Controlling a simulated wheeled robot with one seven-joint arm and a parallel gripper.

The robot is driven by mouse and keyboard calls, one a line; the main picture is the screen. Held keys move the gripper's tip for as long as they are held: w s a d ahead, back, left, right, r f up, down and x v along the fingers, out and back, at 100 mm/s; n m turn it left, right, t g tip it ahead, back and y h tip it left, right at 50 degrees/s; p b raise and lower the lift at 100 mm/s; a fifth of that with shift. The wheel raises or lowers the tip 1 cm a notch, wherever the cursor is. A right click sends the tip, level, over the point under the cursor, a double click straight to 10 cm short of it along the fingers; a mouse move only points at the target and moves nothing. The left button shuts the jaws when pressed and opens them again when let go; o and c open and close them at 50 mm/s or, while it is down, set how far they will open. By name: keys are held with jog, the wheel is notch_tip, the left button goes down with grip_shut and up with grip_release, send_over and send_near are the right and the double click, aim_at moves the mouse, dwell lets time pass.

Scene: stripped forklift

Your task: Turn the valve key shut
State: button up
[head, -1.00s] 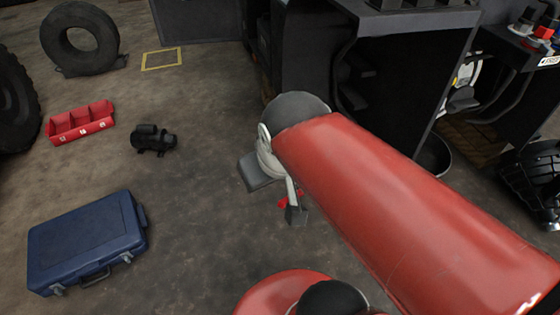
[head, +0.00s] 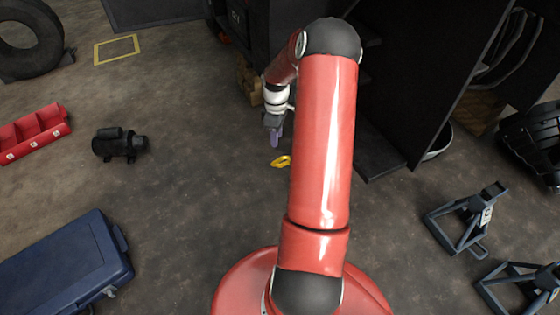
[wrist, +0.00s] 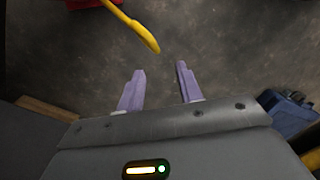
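A yellow lever-like piece (head: 281,161), which looks like the valve key, shows just left of my arm in the head view. In the wrist view it is a long, slightly bent yellow bar (wrist: 138,27) running in from the top edge. Its near end is beyond my fingertips and apart from them. A red part (wrist: 88,3) beside its upper end is cut off by the frame. My gripper (wrist: 160,68) has two pale purple fingers spread apart with nothing between them. In the head view my gripper (head: 274,137) points down, above and left of the yellow piece.
Dark shelving (head: 400,80) stands behind and right of my arm. Jack stands (head: 465,220) are on the floor at the right. A blue case (head: 65,265), a black motor (head: 120,144) and a red bin (head: 32,135) lie left. Floor between is clear.

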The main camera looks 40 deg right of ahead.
send_over(282, 157)
notch_tip(282, 157, down, 5)
notch_tip(282, 157, down, 8)
jog(key=shift+w+r+b, duration=0.1)
jog(key=shift+r+b, duration=0.15)
jog(key=shift+b, duration=0.65)
grip_shut()
